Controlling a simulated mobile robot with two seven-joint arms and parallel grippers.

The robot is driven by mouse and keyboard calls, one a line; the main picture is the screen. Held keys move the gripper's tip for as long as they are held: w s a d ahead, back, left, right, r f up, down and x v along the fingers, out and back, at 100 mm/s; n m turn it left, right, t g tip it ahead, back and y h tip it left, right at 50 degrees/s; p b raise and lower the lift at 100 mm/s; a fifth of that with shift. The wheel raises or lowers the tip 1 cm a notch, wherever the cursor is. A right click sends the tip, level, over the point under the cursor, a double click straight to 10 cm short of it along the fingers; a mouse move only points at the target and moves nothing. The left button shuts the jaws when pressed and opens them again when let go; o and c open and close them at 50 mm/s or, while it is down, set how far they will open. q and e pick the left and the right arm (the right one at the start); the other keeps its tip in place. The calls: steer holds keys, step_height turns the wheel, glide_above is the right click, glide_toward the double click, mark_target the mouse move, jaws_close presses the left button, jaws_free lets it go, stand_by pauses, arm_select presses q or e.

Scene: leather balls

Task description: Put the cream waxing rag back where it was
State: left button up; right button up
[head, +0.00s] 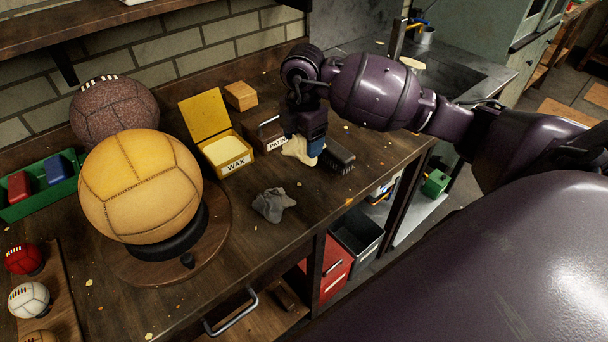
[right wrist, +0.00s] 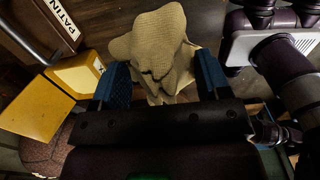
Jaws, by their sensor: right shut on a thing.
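My right gripper (head: 312,147) points down and is shut on the rag. In the right wrist view, the rag (right wrist: 158,42) bunches up between the two blue fingers of my right gripper (right wrist: 160,80). I cannot tell whether the rag's lower edge touches the bench. The open yellow wax tin (head: 228,155) stands left of the rag. My left gripper is not in view.
A grey rag (head: 273,204) lies nearer the front edge. A large tan leather ball (head: 138,187) sits on a round stand at left, with a brown ball (head: 114,108) behind it. A green tray (head: 40,203) is far left. Bare bench (head: 320,205) lies right of the grey rag.

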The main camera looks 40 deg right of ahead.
glide_toward(303, 185)
steer(key=shift+f, duration=0.9)
step_height(303, 185, down, 5)
steer(key=shift+r+b, duration=0.2)
steer(key=shift+b, duration=0.3)
steer(key=o, duration=0.8)
steer(key=shift+f, duration=0.1)
